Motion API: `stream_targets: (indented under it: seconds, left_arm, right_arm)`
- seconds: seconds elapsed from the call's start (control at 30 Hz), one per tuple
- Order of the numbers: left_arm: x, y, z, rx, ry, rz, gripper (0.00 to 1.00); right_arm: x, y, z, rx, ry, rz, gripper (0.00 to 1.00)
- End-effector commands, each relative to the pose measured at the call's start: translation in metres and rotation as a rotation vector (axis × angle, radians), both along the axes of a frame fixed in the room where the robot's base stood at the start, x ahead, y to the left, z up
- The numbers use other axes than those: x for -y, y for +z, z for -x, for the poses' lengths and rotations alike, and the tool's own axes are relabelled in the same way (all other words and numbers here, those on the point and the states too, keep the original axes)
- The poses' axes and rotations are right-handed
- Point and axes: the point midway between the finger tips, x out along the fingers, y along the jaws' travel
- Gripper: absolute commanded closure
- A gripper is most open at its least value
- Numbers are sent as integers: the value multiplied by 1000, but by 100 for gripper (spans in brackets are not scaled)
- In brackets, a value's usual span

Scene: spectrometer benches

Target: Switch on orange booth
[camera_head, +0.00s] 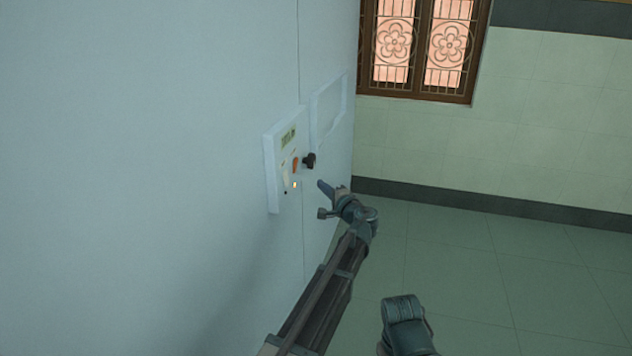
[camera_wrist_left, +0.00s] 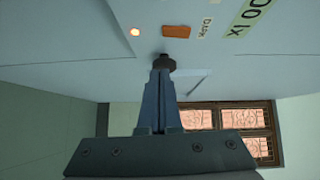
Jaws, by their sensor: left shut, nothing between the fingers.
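The booth wall (camera_head: 200,120) is a large pale blue-grey surface with a raised control panel (camera_head: 271,170). The panel bears an orange rectangle (camera_head: 295,163), also in the left wrist view (camera_wrist_left: 176,31), and a small glowing light (camera_head: 295,185), also in the wrist view (camera_wrist_left: 134,31). A black knob (camera_head: 309,160) sticks out beside the panel's right edge; the wrist view shows it (camera_wrist_left: 160,64) just beyond my fingertips. My left gripper (camera_head: 322,186) is shut and empty, below and right of the knob. I cannot tell whether it touches the knob.
A framed recess (camera_head: 328,110) lies right of the panel. The panel has a green label (camera_head: 288,137), also in the wrist view (camera_wrist_left: 245,18). A dark arm part of mine (camera_head: 404,325) is at the bottom. Tiled floor (camera_head: 470,270) is clear; a barred window (camera_head: 420,45) is behind.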

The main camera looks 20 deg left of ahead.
Motion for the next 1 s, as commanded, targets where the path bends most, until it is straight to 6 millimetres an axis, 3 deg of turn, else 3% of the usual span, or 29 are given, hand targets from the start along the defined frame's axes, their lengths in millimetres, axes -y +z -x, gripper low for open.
stream_targets:
  seconds: [0.23, 0.77, 0.87, 1.0]
  left_arm:
    - [22, -4, 24, 0, -1, 0, 100]
    - [24, -6, 31, -3, 7, 11, 100]
    - [9, -20, 50, -21, 45, 84, 100]
    - [-27, -70, 109, -94, 170, 330, 100]
  right_arm:
    - [0, -4, 0, 0, 0, 0, 50]
    - [0, -4, 0, 0, 0, 0, 50]
    - [0, -4, 0, 0, 0, 0, 50]
    - [0, -4, 0, 0, 0, 0, 50]
